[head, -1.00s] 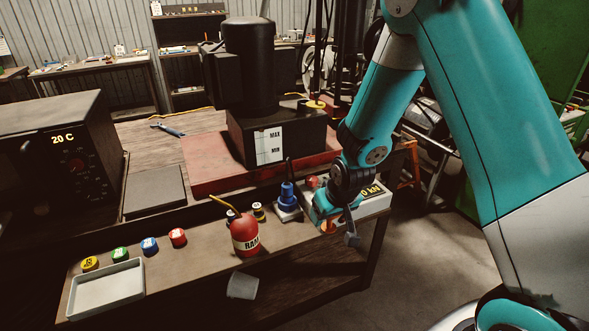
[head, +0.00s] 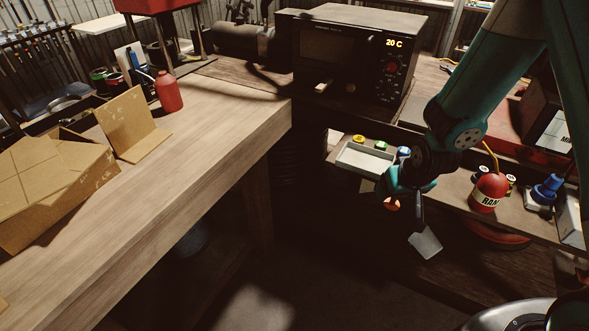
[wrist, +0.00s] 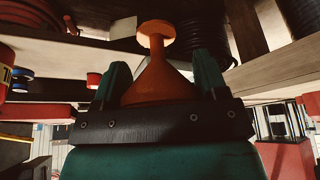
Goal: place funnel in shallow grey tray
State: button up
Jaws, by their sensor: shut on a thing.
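My gripper (head: 400,190) is shut on the orange funnel (wrist: 158,78). In the wrist view the funnel sits between the two teal fingers, with its wide part low near the palm and its narrow stem rising to a rounded end. In the head view only a small orange part of the funnel (head: 392,204) shows below my gripper. The shallow grey tray (head: 365,160) lies on the bench, just behind and left of my gripper in the picture. The tray looks empty where visible; its right end is partly hidden by my arm.
Coloured caps, yellow (head: 359,139) and blue (head: 403,152), stand along the tray's back edge. A red RAM bottle (head: 490,191) and a blue fitting (head: 546,190) stand to the right. A dark oven (head: 345,55) stands behind. A wooden table (head: 205,130) with cardboard fills the left.

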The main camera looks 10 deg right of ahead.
aim_at(363, 162)
jog(key=u, duration=2.75)
jog(key=k, duration=1.45)
jog(key=z, duration=1.65)
jog(key=i, duration=0.5)
jog(key=u, duration=0.05)
